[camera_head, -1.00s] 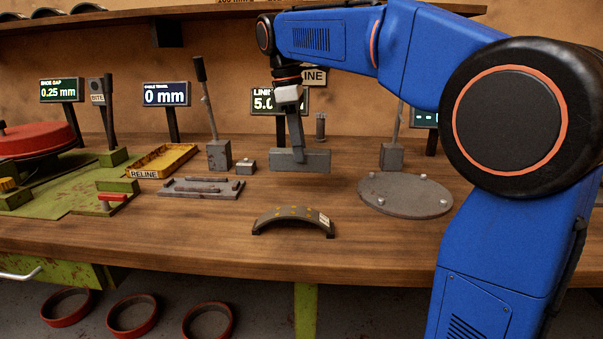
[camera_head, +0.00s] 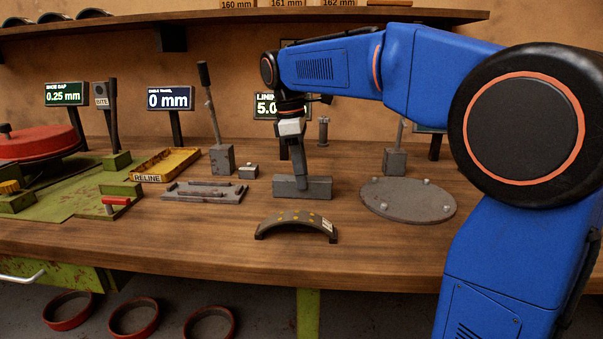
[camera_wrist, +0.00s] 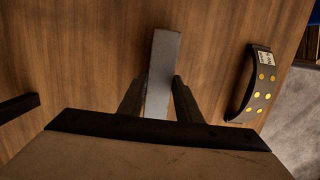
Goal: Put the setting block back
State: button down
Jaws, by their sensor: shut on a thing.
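The setting block, which I take to be the long grey block (camera_head: 318,188), is low at the middle of the bench. It is on the wood or just above it; I cannot tell which. My gripper (camera_head: 300,180) points down and is shut on it. In the wrist view the block (camera_wrist: 164,62) sits between both fingers of my gripper (camera_wrist: 160,88), with one end reaching out past them. The fingers hide part of its sides.
A curved brake shoe (camera_head: 297,225) lies in front of the block, near the bench edge. A round grey plate (camera_head: 408,200) is to the right. A grey slotted plate (camera_head: 205,192), a small block (camera_head: 248,171) and a yellow RELINE tray (camera_head: 165,165) are left. A grey post (camera_head: 323,130) stands behind.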

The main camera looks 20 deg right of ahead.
aim_at(294, 178)
jog(key=c, duration=1.3)
grip_release()
jog(key=r, duration=0.4)
jog(key=a+r, duration=0.1)
jog(key=r, duration=0.7)
jog(key=shift+w+a, duration=0.3)
jog(key=shift+w, duration=0.05)
